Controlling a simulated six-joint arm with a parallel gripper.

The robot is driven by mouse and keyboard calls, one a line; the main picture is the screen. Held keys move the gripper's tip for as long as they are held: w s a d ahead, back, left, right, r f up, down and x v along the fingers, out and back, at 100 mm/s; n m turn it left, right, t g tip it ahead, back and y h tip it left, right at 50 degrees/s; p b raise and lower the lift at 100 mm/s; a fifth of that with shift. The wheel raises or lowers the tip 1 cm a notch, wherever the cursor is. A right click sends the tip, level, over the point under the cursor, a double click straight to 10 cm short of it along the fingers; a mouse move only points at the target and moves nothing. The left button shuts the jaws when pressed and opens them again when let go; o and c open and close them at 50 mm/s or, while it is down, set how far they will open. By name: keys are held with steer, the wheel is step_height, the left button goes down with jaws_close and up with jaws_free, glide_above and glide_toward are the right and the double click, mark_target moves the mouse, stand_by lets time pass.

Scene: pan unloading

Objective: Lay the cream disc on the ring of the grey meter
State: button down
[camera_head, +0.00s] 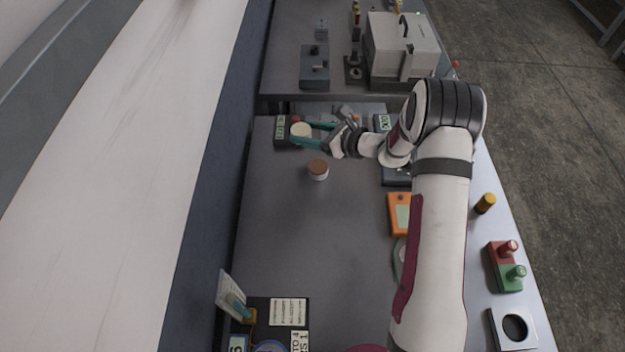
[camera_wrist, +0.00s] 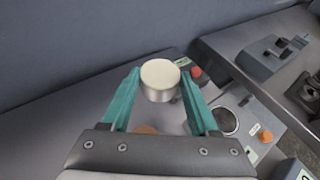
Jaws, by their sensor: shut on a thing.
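My gripper (camera_head: 311,136) has two teal fingers, also seen in the wrist view (camera_wrist: 160,88). It is shut on the cream disc (camera_wrist: 160,73), which has a pale top and a silvery side. The disc (camera_head: 301,129) shows at the fingertips in the head view, in front of a dark meter (camera_head: 283,132) with a pale display. Whether it touches that meter is unclear. A grey meter's ring (camera_wrist: 225,121) shows empty to the right of the fingers in the wrist view, beside an orange knob (camera_wrist: 253,129). My gripper hides part of this meter in the head view.
A brown-topped disc (camera_head: 318,169) stands on the bench near my gripper. An orange meter (camera_head: 401,214) lies further right. A large grey box (camera_head: 400,48) stands on the far bench. A wall runs along the left. The bench's left middle is clear.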

steer(key=w+d+r+m+t+h, duration=0.3)
steer(key=w+d+m+t+h, duration=0.25)
steer(key=w+d, duration=0.2)
steer(key=shift+m+g, duration=0.35)
steer(key=shift+m, duration=0.1)
steer(key=shift+w+f, duration=0.2)
steer(key=shift+f, duration=1.55)
steer(key=shift+w+f, duration=0.15)
steer(key=shift+f, duration=1.55)
steer(key=shift+f, duration=0.6)
steer(key=shift+c, duration=0.3)
jaws_free()
